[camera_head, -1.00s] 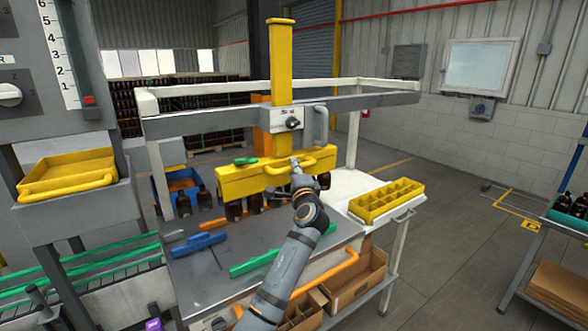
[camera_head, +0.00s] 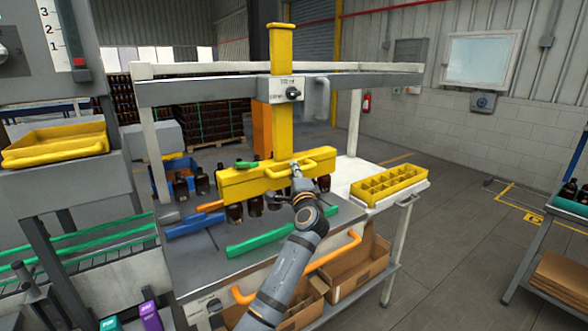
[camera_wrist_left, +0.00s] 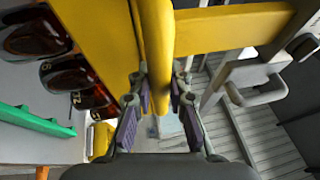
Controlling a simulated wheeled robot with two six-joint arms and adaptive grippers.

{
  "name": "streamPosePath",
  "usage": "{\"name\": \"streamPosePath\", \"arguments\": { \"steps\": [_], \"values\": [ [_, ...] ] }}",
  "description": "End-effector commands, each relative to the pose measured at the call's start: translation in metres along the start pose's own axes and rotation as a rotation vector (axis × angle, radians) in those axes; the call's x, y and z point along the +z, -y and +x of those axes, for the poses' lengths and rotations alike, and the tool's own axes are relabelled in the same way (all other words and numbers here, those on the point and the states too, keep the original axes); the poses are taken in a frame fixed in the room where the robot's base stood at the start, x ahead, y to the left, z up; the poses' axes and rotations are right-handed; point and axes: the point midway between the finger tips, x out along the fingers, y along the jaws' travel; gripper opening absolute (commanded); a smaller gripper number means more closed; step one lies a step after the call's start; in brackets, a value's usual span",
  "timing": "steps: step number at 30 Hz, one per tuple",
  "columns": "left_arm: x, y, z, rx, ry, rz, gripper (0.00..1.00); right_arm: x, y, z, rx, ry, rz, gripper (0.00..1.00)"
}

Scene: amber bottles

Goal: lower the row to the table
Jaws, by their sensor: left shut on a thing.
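The yellow lifting head (camera_head: 240,181) is a long bar on a yellow column (camera_head: 282,60) that passes through a grey frame. A row of dark brown bottles (camera_head: 235,212) hangs under the bar, low over the grey table (camera_head: 200,262). I cannot tell whether their bases touch it. My left gripper (camera_head: 295,164) is shut on the yellow handle (camera_head: 320,155) on the front of the bar. In the left wrist view the handle (camera_wrist_left: 158,40) runs between the fingers, with bottles (camera_wrist_left: 75,75) at the left. My right gripper is not in view.
A green strip (camera_head: 265,235) lies on the table in front of the row, and a blue piece (camera_head: 190,227) lies left. A yellow divided tray (camera_head: 385,182) stands on the white side at right. Another yellow tray (camera_head: 50,146) is at far left.

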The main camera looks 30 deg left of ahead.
Motion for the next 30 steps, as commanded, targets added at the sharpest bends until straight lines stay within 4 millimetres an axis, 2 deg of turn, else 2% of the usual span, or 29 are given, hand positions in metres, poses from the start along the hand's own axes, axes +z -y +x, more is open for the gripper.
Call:
{"name": "streamPosePath", "arguments": {
  "steps": [1, 6, 9, 14, 25, 26, 30],
  "values": [
    [-0.003, -0.031, -0.005, 0.006, -0.001, 0.002, 0.00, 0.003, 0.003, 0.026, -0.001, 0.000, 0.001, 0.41],
    [-0.006, -0.076, -0.013, 0.005, 0.000, 0.002, 0.00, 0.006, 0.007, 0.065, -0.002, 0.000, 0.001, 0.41],
    [-0.007, -0.095, -0.017, 0.005, 0.000, 0.001, 0.00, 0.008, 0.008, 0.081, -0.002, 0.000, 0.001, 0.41],
    [-0.008, -0.110, -0.019, 0.004, 0.000, 0.001, 0.00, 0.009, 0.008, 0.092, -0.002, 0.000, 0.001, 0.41],
    [-0.009, -0.116, -0.020, 0.015, 0.000, 0.002, 0.00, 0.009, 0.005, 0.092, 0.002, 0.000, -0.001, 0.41],
    [-0.009, -0.116, -0.020, 0.016, 0.000, 0.002, 0.20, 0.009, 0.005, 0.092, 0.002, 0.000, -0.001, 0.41],
    [-0.009, -0.116, -0.020, 0.015, 0.000, 0.002, 0.39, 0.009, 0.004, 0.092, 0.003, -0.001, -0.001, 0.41]
  ]
}}
